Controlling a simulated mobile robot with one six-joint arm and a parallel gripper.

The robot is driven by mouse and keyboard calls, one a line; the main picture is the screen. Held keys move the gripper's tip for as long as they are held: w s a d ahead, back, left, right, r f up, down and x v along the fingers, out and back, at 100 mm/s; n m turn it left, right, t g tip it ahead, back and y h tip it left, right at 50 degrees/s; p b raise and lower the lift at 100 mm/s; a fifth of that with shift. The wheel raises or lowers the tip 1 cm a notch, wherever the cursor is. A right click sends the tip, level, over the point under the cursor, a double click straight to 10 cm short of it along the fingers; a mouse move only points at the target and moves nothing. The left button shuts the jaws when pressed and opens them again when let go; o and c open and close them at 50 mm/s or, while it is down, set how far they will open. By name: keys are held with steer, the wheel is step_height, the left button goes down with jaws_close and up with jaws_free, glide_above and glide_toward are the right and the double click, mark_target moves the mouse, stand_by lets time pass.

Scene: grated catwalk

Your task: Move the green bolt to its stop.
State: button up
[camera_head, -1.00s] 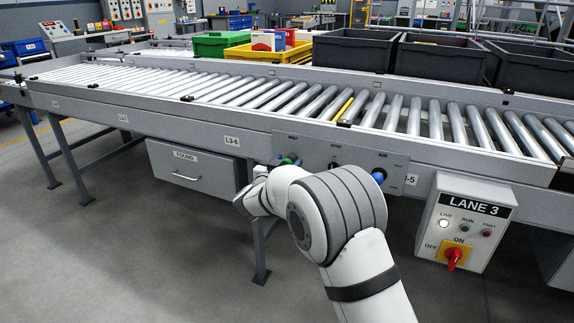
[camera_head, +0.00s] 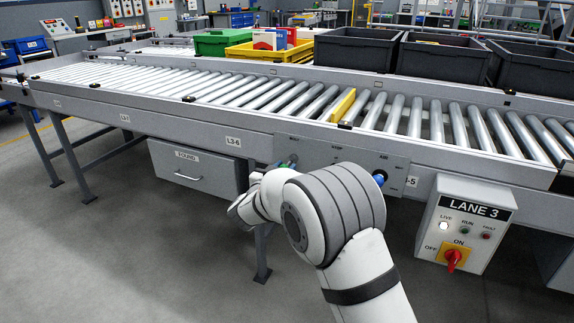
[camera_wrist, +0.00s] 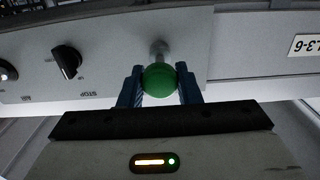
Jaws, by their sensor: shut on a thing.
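In the wrist view the green bolt (camera_wrist: 159,80) shows as a round green knob on a short metal stem, which runs into the grey panel (camera_wrist: 115,45). My gripper (camera_wrist: 159,88) is shut on the knob, one blue finger on each side. In the head view my gripper (camera_head: 245,208) is low in front of the panel (camera_head: 315,153), mostly hidden by my wrist. No green of the knob shows clearly there. A yellow bar (camera_head: 343,104) stands up between the conveyor rollers above the panel.
A black rotary knob (camera_wrist: 67,62) sits beside the bolt, and a blue knob (camera_head: 379,178) is at the panel's right end. The FOUND drawer (camera_head: 192,172) is left of my gripper. The LANE 3 switch box (camera_head: 461,235) is at the right.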

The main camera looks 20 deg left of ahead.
steer(key=o, duration=0.9)
steer(key=shift+s, duration=0.2)
steer(key=s, duration=0.2)
steer(key=s+p, duration=0.1)
steer(key=s, duration=0.2)
steer(key=s+p, duration=0.1)
steer(key=s, duration=0.1)
steer(key=shift+s+a, duration=0.35)
steer(key=shift+s, duration=0.05)
